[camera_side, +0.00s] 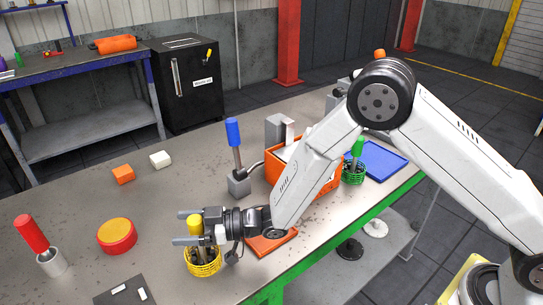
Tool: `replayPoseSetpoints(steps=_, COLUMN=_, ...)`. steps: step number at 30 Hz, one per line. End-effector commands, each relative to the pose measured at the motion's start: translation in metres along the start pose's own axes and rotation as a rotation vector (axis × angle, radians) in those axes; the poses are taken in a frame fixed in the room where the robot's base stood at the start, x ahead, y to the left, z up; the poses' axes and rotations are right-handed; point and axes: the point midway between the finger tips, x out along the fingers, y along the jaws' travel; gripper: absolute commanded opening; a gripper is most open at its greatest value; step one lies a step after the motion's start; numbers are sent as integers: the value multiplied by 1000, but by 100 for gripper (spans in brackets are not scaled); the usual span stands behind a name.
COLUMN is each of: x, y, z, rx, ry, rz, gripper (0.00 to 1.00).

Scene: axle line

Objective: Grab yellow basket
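The yellow basket (204,264) stands on the table near its front edge, with dark contents inside. A yellow-topped handle (195,222) rises upright from it. My gripper (182,228) reaches in from the right, just above the basket. Its two fingers are spread apart and point left, with the yellow-topped handle between them. I cannot tell whether either finger touches the handle. Part of the basket's rim is hidden behind the gripper.
An orange plate (269,243) lies right of the basket. A red-and-yellow round block (117,236) and a red-handled tool in a metal cup (52,262) stand left. A blue-handled tool (234,134) stands behind. A green basket (354,173) and orange crate (328,187) are farther right.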

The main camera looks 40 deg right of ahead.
Motion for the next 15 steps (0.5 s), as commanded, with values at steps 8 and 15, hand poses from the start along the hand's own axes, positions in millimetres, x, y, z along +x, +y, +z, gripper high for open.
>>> replayPoseSetpoints(steps=8, x=0, y=0, z=0, rx=0, ry=0, rz=0, gripper=0)
replayPoseSetpoints(steps=15, x=0, y=0, z=0, rx=0, ry=0, rz=0, gripper=0)
